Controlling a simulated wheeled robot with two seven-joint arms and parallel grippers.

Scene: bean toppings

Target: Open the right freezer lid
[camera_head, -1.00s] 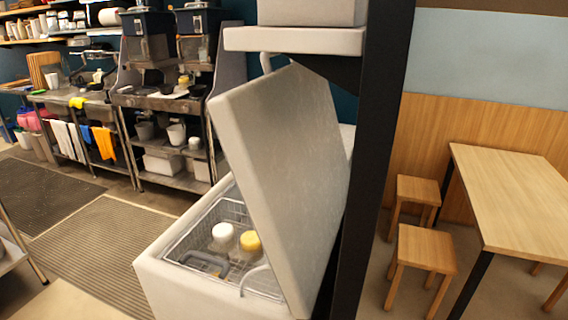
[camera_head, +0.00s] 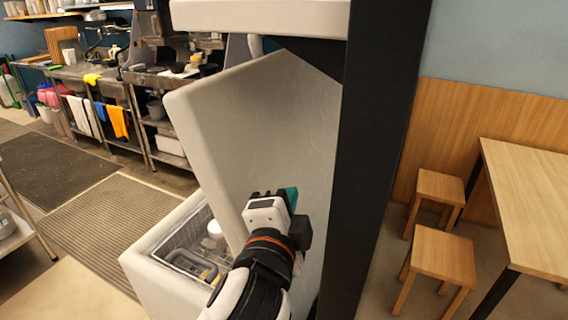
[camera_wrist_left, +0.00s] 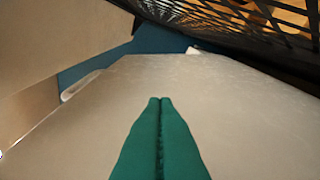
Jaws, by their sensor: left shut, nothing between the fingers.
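The freezer lid (camera_head: 245,125) is a large pale grey panel, raised steeply over the white freezer (camera_head: 150,262) in the head view. My left gripper (camera_head: 291,194) is in front of the lid's face, near its lower part. In the left wrist view the green fingers (camera_wrist_left: 160,100) are pressed together with nothing between them, and the lid (camera_wrist_left: 215,105) fills the space ahead of them. I cannot tell whether the fingertips touch it. My left arm hides part of the freezer's opening. My right gripper is not in view.
A wire basket (camera_head: 178,258) with a white-capped container (camera_head: 214,229) sits inside the freezer. A dark post (camera_head: 375,150) stands close to the right of the lid, with a pale shelf (camera_head: 260,18) above. Wooden stools (camera_head: 440,257) and a table (camera_head: 525,200) are at the right.

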